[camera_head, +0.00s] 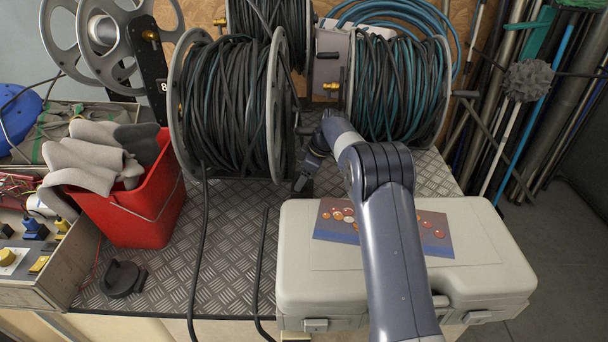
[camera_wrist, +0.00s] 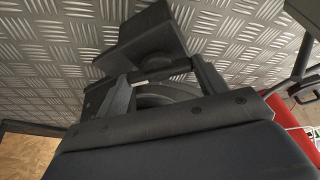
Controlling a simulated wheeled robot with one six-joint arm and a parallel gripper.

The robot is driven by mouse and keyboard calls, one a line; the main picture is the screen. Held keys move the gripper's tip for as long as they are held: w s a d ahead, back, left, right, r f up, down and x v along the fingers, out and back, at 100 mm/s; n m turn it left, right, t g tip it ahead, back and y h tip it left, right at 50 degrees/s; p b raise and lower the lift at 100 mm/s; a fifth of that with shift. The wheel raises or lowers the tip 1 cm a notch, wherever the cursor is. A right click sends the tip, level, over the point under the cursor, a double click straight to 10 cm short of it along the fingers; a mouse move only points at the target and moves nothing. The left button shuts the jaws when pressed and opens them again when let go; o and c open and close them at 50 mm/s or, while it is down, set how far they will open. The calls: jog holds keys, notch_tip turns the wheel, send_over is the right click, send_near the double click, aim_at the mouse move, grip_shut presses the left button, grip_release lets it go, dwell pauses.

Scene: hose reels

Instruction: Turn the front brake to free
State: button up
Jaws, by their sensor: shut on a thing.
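The front hose reel (camera_head: 230,105) stands on the metal deck, wound with black and dark teal hose between grey flanges. My gripper (camera_head: 301,182) is low beside its right flange, close to the deck. In the wrist view my gripper (camera_wrist: 160,82) has its two fingers closed on a dark bar (camera_wrist: 162,73), which I take to be the front brake's lever. A black block-like part (camera_wrist: 138,38) lies just beyond the fingers. My arm and the small scale hide the brake's setting, so I cannot tell its position.
A second reel (camera_head: 398,95) stands to the right, close to my arm. A grey case (camera_head: 310,275) lies below my arm. A red bucket (camera_head: 115,215) with grey cloths stands left. Loose hose (camera_head: 203,250) crosses the deck (camera_head: 237,215), which is otherwise partly bare.

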jog(key=shift+c, duration=0.2)
dwell(0.4)
jog(key=o, duration=0.7)
